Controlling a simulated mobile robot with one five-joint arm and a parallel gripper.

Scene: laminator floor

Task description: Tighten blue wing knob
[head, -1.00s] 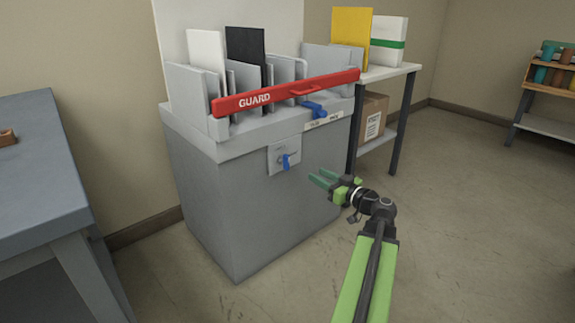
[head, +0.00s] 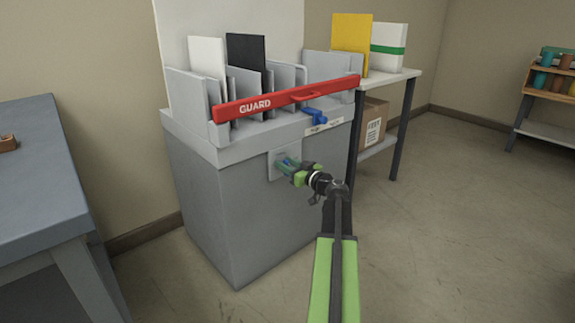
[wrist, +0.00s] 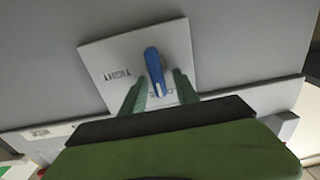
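The blue wing knob (wrist: 153,64) sits on a pale square plate (wrist: 106,52) on the machine's front. In the wrist view it points toward a partly hidden label, and the word TIGHT lies to its left. My gripper (head: 286,164) is at the plate, with its green fingers open, one on each side of the knob. Gaps show between the fingers and the knob in the wrist view. In the head view the fingers mostly hide the knob, and the plate (head: 275,171) shows around them.
Above the plate are a red GUARD bar (head: 285,98) and a blue handle (head: 315,116) on the grey machine (head: 215,215). A side table (head: 393,76) with binders stands to the right, a blue-grey bench (head: 40,190) at left.

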